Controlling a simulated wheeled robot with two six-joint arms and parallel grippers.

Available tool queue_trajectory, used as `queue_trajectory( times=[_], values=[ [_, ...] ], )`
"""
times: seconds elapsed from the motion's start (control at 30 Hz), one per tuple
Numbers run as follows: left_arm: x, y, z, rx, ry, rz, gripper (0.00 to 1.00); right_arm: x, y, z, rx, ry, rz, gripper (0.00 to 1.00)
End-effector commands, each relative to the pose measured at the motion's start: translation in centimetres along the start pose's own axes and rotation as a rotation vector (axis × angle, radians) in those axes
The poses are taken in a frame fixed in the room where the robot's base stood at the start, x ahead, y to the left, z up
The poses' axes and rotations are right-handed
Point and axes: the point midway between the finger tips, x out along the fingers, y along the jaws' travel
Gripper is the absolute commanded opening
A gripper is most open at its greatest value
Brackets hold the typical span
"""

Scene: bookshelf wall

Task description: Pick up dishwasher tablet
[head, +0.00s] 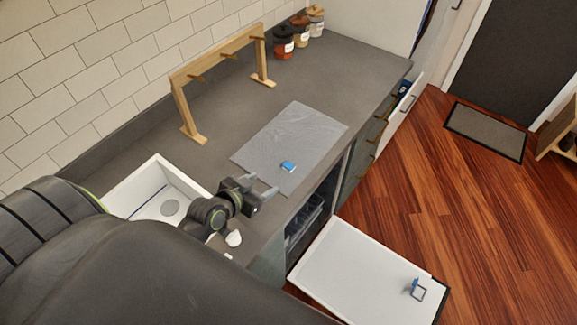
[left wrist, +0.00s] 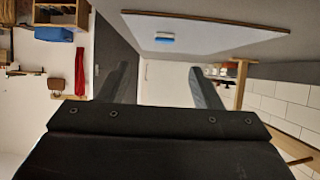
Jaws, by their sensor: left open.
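The dishwasher tablet (head: 288,166), small, blue and white, lies on a grey sheet (head: 310,130) on the dark counter. In the left wrist view, which looks upside down, the tablet (left wrist: 165,39) lies on the pale sheet (left wrist: 215,35) beyond the fingers. My left gripper (head: 262,186) is open and empty, a short way from the tablet on its near, lower-left side, and does not touch it. In the left wrist view the fingers (left wrist: 160,78) stand wide apart. My right gripper is not in view.
A white sink (head: 158,190) lies left of my left gripper. A wooden rack (head: 222,60) and jars (head: 284,42) stand at the back. Below the counter, the dishwasher door (head: 350,270) is down, with a small blue item (head: 414,285) on it. The counter around the sheet is clear.

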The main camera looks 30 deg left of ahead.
Motion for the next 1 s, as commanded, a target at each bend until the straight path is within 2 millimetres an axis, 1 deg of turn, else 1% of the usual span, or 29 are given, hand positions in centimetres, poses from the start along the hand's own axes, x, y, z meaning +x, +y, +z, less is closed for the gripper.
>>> queue_trajectory(
  times=[0.03,0.1,0.17,0.2,0.27,0.4,0.5,0.53,0.63,0.73,0.87,1.0],
  values=[
    [1.6,0.0,0.3,0.001,0.004,0.000,0.58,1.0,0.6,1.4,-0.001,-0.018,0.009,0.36],
    [3.1,0.0,0.3,0.001,0.005,0.001,0.58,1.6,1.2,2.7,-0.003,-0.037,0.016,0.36],
    [4.4,0.0,0.3,0.002,0.003,0.000,0.58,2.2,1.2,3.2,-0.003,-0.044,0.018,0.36],
    [5.1,0.0,0.3,0.002,0.003,0.000,0.58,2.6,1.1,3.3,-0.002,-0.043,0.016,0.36],
    [5.8,0.0,0.2,0.001,0.002,0.000,0.58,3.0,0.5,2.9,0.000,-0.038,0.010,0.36],
    [6.8,-0.1,0.0,0.002,0.002,0.000,0.58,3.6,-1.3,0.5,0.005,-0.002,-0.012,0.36],
    [7.3,-0.1,0.0,0.002,0.001,-0.001,0.58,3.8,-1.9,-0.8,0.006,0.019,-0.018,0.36],
    [7.5,-0.1,-0.1,0.002,0.001,0.000,0.58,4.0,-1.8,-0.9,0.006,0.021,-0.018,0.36],
    [8.9,-0.2,-0.3,0.002,0.003,0.000,0.58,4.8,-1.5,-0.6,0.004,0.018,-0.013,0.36],
    [10.6,-0.3,-0.7,0.003,0.004,0.000,0.58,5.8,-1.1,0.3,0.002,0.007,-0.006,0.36],
    [11.7,-0.3,-0.6,0.002,0.002,0.000,0.58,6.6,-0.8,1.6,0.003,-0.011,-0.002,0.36],
    [12.2,-0.3,-0.8,0.001,0.000,-0.001,0.58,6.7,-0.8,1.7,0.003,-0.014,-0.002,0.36]
  ],
)
